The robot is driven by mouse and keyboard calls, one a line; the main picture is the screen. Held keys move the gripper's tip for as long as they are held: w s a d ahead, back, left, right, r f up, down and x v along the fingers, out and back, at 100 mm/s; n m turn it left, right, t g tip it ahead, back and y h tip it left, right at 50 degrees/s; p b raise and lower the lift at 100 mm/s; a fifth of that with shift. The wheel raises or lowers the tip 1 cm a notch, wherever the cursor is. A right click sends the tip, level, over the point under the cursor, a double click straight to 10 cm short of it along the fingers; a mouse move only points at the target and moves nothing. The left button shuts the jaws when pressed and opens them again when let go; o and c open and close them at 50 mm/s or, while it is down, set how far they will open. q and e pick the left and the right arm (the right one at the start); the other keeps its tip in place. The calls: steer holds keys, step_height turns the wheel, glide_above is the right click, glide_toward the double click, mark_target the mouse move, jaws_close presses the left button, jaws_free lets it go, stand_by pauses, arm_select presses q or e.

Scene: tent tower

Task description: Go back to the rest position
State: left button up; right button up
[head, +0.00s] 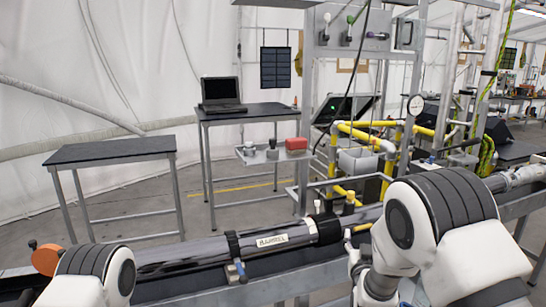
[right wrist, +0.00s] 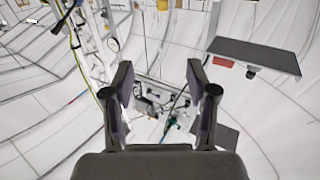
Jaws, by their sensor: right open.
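My right gripper (right wrist: 160,82) shows in the right wrist view with its two dark fingers wide apart. Nothing is between them, and the background shows through the gap. In the head view my right arm comes in at the lower right, in front of the long pipe (head: 190,256); its gripper is hard to make out there. Only a rounded joint of my left arm shows at the lower left of the head view. My left gripper is out of sight.
The pipe lies on a long bench across the front, with a labelled section (head: 272,241) and a blue-handled valve (head: 240,270). Open floor lies between.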

step_height(320, 180, down, 9)
steer(key=d+g, duration=0.2)
steer(key=d, duration=0.1)
steer(key=s+d+f+g+y, duration=0.15)
steer(key=s+f+g, duration=0.45)
steer(key=s+f, duration=1.1)
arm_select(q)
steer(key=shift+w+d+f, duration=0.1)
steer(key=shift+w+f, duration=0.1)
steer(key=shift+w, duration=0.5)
arm_select(e)
steer(key=s+f+g, duration=0.2)
steer(key=s+g, duration=0.1)
steer(key=s, duration=0.6)
steer(key=s+a+f+n+g+y, duration=0.1)
steer(key=s+f+g, duration=0.2)
steer(key=s, duration=0.6)
steer(key=s+f+g+y, duration=0.1)
steer(key=s+g, duration=0.3)
steer(key=s, duration=0.5)
steer(key=shift+a+f+n, duration=0.25)
steer(key=shift+f+n, duration=0.15)
steer(key=shift+f, duration=0.5)
